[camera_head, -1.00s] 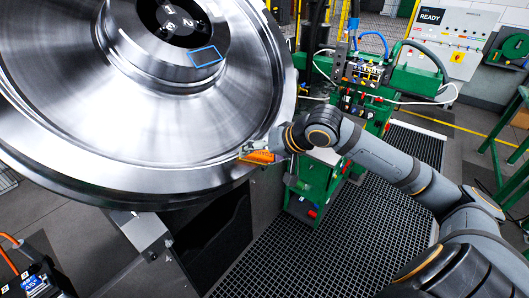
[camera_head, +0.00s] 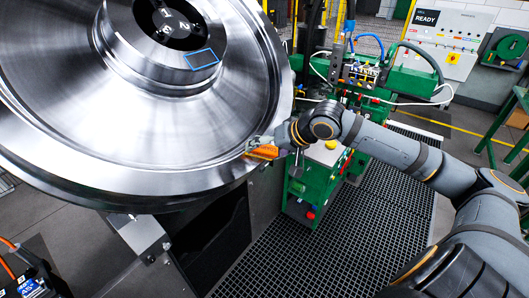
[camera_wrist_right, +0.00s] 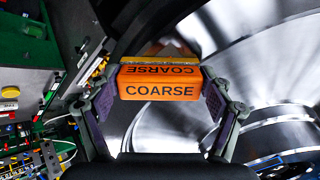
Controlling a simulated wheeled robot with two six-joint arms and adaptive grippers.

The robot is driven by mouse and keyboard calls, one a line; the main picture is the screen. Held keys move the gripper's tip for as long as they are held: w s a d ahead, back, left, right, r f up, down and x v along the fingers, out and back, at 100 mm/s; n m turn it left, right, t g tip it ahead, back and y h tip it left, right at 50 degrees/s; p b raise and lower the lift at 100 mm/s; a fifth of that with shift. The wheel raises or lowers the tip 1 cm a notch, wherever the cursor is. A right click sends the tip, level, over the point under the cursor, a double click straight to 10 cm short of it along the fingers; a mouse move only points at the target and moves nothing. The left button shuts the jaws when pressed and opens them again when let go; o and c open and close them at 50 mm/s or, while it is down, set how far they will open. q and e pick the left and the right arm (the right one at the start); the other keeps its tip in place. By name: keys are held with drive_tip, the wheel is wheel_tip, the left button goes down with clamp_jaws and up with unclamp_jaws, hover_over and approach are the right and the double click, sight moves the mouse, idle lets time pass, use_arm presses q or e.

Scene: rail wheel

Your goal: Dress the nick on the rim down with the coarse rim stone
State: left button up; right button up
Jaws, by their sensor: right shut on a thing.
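The large steel rail wheel (camera_head: 130,140) fills the left of the head view, with a blue outlined rectangle on its hub. My right gripper (camera_head: 262,148) is at the wheel's right rim, shut on the orange coarse rim stone (camera_head: 265,153). In the right wrist view the stone (camera_wrist_right: 160,88), marked COARSE, sits between the two fingers, with the shiny wheel (camera_wrist_right: 260,70) right behind it. I cannot make out the nick. My left gripper is not in view.
A green machine (camera_head: 318,185) with hoses and valves stands right of the wheel. A grey control panel (camera_head: 445,35) reading READY is at the back right. Dark floor grating (camera_head: 290,250) lies below my right arm. A device with orange cables (camera_head: 35,280) is at the lower left.

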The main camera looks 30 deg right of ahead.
drive_tip(key=shift+w+d+f+b, duration=0.1)
drive_tip(key=shift+w+d+b, duration=0.15)
drive_tip(key=shift+d, duration=0.25)
drive_tip(key=shift+w+d+f+b, duration=0.1)
drive_tip(key=shift+w+d+b, duration=0.1)
drive_tip(key=shift+d, duration=0.25)
drive_tip(key=shift+d+r, duration=0.2)
drive_tip(key=shift+d, duration=0.05)
drive_tip(key=shift+a+r, duration=0.1)
drive_tip(key=shift+a, duration=0.05)
drive_tip(key=shift+s+a+r+p, duration=0.15)
drive_tip(key=shift+s+a+p, duration=0.15)
drive_tip(key=shift+a+p, duration=0.5)
drive_tip(key=shift+s+a+f+b, duration=0.1)
drive_tip(key=shift+a+f+b, duration=0.15)
drive_tip(key=shift+b, duration=0.05)
drive_tip(key=shift+s+a, duration=0.15)
drive_tip(key=shift+a, duration=0.1)
